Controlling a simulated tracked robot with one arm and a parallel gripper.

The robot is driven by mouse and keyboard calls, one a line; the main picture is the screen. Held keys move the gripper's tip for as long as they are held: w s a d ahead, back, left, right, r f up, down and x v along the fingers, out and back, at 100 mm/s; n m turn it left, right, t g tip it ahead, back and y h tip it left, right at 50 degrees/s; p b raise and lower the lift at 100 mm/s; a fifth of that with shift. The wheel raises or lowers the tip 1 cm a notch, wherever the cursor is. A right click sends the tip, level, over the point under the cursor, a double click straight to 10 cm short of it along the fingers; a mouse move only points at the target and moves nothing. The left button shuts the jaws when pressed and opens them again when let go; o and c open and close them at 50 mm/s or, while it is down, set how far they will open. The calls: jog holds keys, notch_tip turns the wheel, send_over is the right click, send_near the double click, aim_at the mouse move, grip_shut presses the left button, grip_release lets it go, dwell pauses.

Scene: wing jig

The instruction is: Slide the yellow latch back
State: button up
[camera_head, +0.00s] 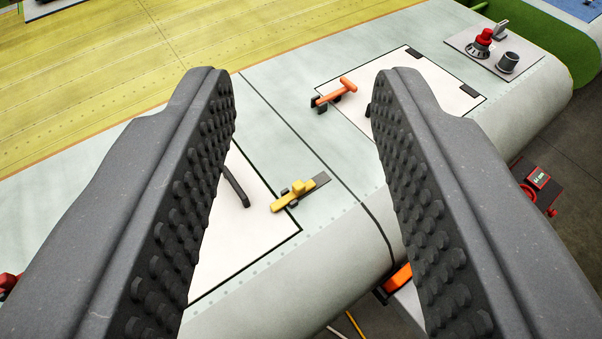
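The left finger hides part of the white panel.
A black handle (236,188) stands on the white panel. A plate with a red knob (484,39) and a dark cylinder (508,62) sits at the upper right. The wing's rounded edge drops to a dark floor.

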jog(key=shift+o, duration=0.3)
jog(key=shift+w, duration=0.3)
jog(key=n+g+p, duration=0.7)
jog(key=g+p, duration=0.7)
jog(key=g, duration=0.1)
send_over(299, 183)
notch_tip(299, 183, down, 30)
jog(key=shift+f+p, duration=1.25)
jog(key=shift+f, duration=5.2)
grip_shut()
